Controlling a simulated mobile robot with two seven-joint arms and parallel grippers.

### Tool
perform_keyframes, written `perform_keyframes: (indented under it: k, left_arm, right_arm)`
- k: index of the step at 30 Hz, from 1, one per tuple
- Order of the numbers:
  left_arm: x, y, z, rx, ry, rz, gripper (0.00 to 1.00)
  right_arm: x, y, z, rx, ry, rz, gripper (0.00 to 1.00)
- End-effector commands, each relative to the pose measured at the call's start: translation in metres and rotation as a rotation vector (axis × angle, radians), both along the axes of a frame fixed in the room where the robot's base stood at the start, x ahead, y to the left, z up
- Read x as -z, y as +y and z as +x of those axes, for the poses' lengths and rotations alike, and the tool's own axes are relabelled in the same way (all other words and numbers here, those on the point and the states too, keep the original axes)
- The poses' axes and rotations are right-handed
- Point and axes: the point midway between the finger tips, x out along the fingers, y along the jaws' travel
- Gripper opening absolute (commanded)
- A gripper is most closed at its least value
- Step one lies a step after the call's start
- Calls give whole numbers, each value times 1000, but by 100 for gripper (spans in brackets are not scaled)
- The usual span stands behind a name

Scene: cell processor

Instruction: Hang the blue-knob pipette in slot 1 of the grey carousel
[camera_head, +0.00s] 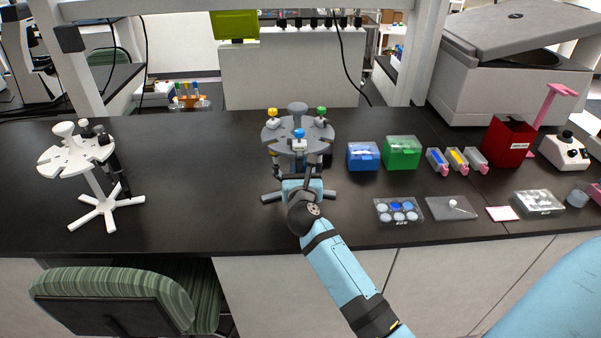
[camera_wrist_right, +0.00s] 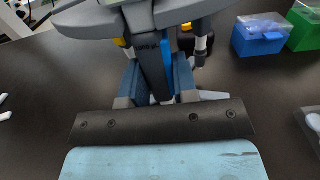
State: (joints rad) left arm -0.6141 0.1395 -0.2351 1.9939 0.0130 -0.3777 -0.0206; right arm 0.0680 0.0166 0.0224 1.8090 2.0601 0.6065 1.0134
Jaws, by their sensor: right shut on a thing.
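The grey carousel (camera_head: 298,108) stands upright on the bench in the middle of the head view. The blue-knob pipette (camera_head: 299,134) is at its near edge, knob up and roughly upright. My right gripper (camera_head: 304,182) is low in front of the carousel, shut on the pipette's body. In the right wrist view the dark pipette body (camera_wrist_right: 151,62) runs between the fingers of my right gripper (camera_wrist_right: 157,88), close under the carousel's disc (camera_wrist_right: 85,20). I cannot tell whether the pipette rests in the slot. My left gripper is not in view.
Yellow-knob (camera_head: 272,112) and green-knob (camera_head: 321,111) pipettes hang on the carousel, left and right of the blue one. A white carousel (camera_head: 70,155) stands at left. Blue (camera_head: 363,156) and green (camera_head: 402,152) boxes stand close at right. The bench between the carousels is clear.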

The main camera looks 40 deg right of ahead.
Motion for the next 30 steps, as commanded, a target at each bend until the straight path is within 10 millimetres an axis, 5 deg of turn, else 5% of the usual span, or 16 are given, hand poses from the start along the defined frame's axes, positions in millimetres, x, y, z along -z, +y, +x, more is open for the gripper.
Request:
perform_keyframes:
  k: [30]
  left_arm:
    - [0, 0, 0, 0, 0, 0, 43]
  right_arm:
    - [6, -1, 2, -1, 3, 1, 20]
